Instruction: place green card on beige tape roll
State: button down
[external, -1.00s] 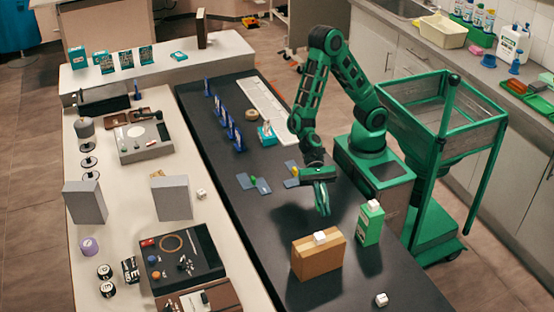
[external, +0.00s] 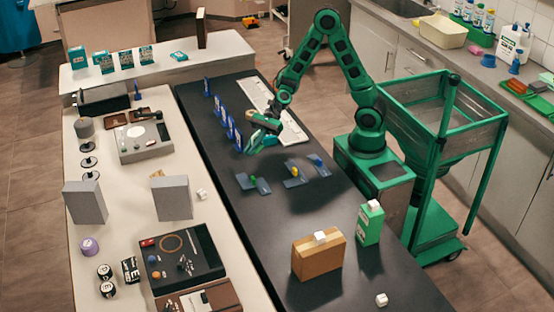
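My gripper (external: 255,146) is low over the far half of the dark table, just right of a row of blue upright stands. Its fingers point down and to the left. I cannot tell whether they are open or shut, or whether anything is between them. The teal-and-white item seen on the table here earlier, perhaps the green card, is not clearly distinguishable now; the gripper covers that area.
Blue stands (external: 229,127) line the dark table (external: 215,205) left of my gripper. A white keyboard-like strip (external: 258,95) lies behind. Small blue pieces (external: 318,160) lie in front. A cardboard box (external: 318,260) and a green carton (external: 369,224) stand nearer.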

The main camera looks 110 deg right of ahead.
jog(key=s+d+m+t+h, duration=0.1)
jog(key=s+d+m+h, duration=0.2)
jog(key=d, duration=0.7)
jog(key=s+d+r+m+t+h, duration=0.15)
jog(key=s+d, duration=0.25)
jog(key=d, duration=0.7)
jog(key=s+d+m+h, duration=0.3)
jog(key=s+d, duration=0.1)
jog(key=d, duration=0.6)
jog(key=shift+n, duration=0.25)
jog(key=d+f, duration=0.2)
jog(key=d, duration=0.1)
jog(key=d+f, duration=0.2)
jog(key=d, duration=0.2)
jog(key=s+d+f, duration=0.1)
jog(key=d+f, duration=0.2)
jog(key=d, duration=0.1)
jog(key=shift+d, duration=0.2)
jog(key=shift+f, duration=1.95)
jog(key=c, duration=2)
grip_release()
jog(key=shift+f, duration=0.15)
